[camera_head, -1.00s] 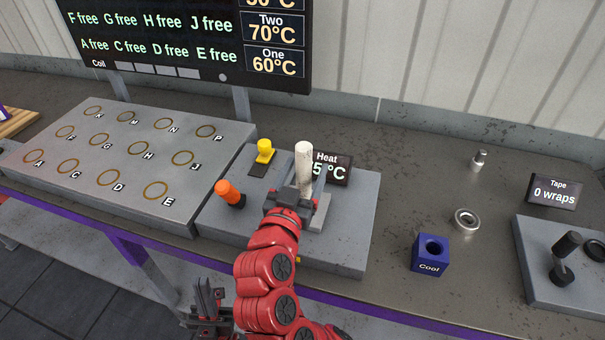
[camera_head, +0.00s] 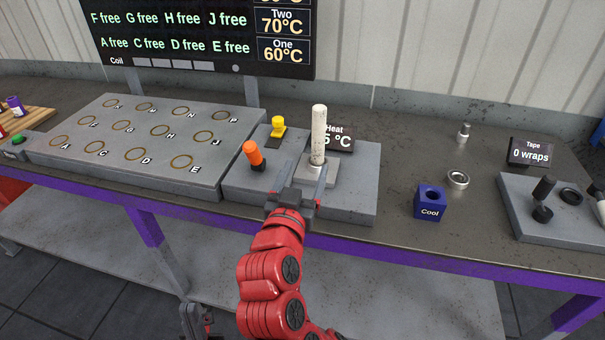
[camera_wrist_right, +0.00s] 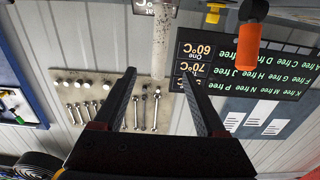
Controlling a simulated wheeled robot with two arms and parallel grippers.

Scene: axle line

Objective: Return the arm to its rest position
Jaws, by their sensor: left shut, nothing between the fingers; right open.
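My right gripper (camera_head: 302,180) is open and empty in the head view, at the front of the grey heater block (camera_head: 345,205). Its fingers point toward the pale upright post (camera_head: 318,130), which stands beyond them. In the right wrist view the open fingers (camera_wrist_right: 157,74) show with nothing held, and the post (camera_wrist_right: 160,45) is ahead between their tips. My left gripper (camera_head: 196,322) shows small and dark at the bottom edge, below the table's front edge. It is shut and empty, and partly cut off by the frame.
An orange-handled lever (camera_head: 254,153) and a yellow lever (camera_head: 278,126) stand left of the post. The grey lettered board (camera_head: 75,150) lies further left. A blue Cool block (camera_head: 430,203), a metal ring (camera_head: 458,179) and the tape station (camera_head: 530,225) are right. The front floor is open.

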